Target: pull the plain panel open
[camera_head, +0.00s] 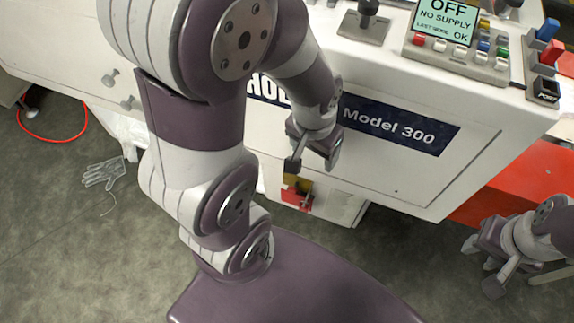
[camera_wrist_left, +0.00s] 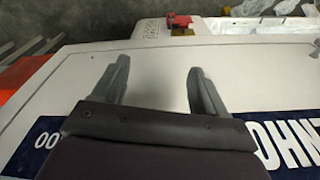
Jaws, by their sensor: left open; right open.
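The white front panel (camera_head: 412,178) of the machine has a thin outlined edge and a dark blue "Model 300" label strip (camera_head: 440,138) across its upper part. I take it for the plain panel; it looks shut. It also fills the middle of the left wrist view (camera_wrist_left: 158,70), upside down. My left gripper (camera_head: 314,166) is in front of the panel's left part, below the label strip. Its two fingers (camera_wrist_left: 157,88) are apart with nothing between them. I cannot tell whether they touch the panel. My right gripper (camera_head: 480,267) is open and empty at the lower right.
A control box with a display (camera_head: 446,22) and buttons sits on the machine top, beside a joystick (camera_head: 367,12). A red and yellow switch (camera_head: 298,194) is below the panel. An orange-red part (camera_head: 530,180) stands right. A glove (camera_head: 104,172) and red cable (camera_head: 60,139) lie on the floor.

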